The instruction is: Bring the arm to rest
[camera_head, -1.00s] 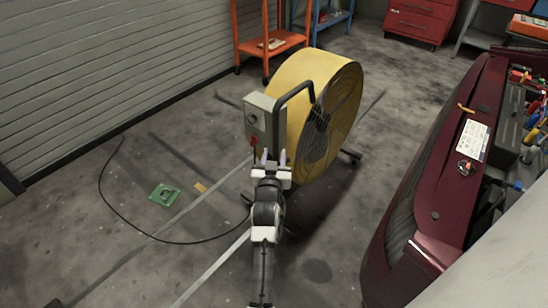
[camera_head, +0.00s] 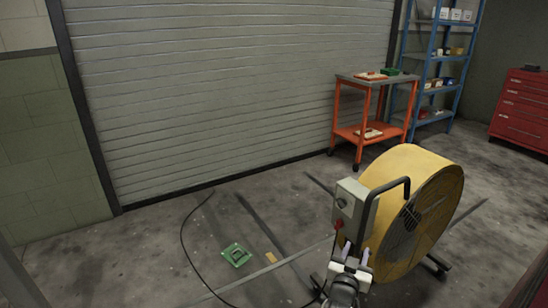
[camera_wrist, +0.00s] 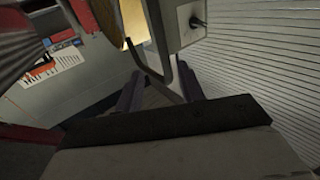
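My gripper (camera_head: 355,253) is at the bottom of the head view, its two pale fingers pointing up and standing apart with nothing seen held between them. It is just in front of the grey control box (camera_head: 349,205) of a yellow drum fan (camera_head: 408,172). In the wrist view the two dark fingers (camera_wrist: 160,88) are spread, and the fan's dark bar handle (camera_wrist: 152,40) shows beyond them. I cannot tell whether a finger touches the handle or box. The rest of my arm is mostly out of the head view.
A black cable (camera_head: 184,250) loops over the floor left of the fan, near a green item (camera_head: 236,254). An orange cart (camera_head: 370,135), blue shelf (camera_head: 445,72) and red drawer cabinet (camera_head: 520,110) stand at the back. A roller door (camera_head: 220,90) closes the rear. The left floor is mostly clear.

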